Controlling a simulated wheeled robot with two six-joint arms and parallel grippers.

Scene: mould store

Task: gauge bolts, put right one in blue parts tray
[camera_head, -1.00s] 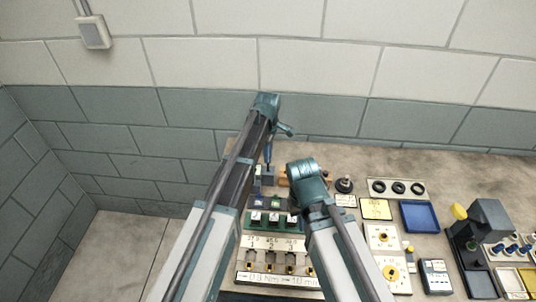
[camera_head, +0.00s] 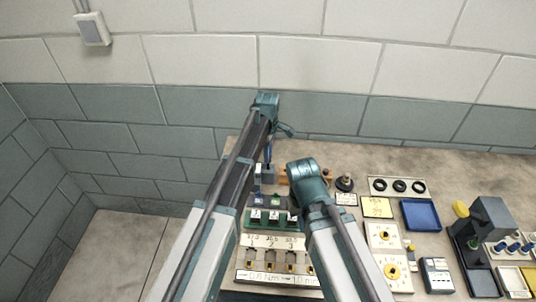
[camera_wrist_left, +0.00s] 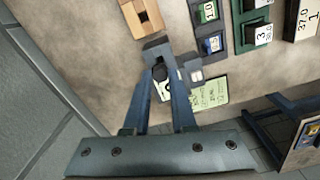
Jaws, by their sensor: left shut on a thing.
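My left gripper (camera_wrist_left: 160,72) reaches down at the back left of the bench. It is shut on a small dark part, mostly hidden between the fingers, so I cannot tell if it is a bolt. A grey block (camera_wrist_left: 158,48) sits right at the fingertips; it also shows in the head view (camera_head: 268,175). The row of bolt stations (camera_head: 268,268) with gold-coloured pieces stands at the front, partly behind my right arm. The blue parts tray (camera_head: 420,215) lies empty to the right. My right gripper is hidden behind its own wrist.
A wooden block (camera_wrist_left: 141,17) lies near the grey block. Green-based units (camera_head: 265,215) with labels stand in front. A tray of black rings (camera_head: 397,187), a yellow tray (camera_head: 377,208) and a dark press-like device (camera_head: 485,225) stand to the right. The back wall is close behind.

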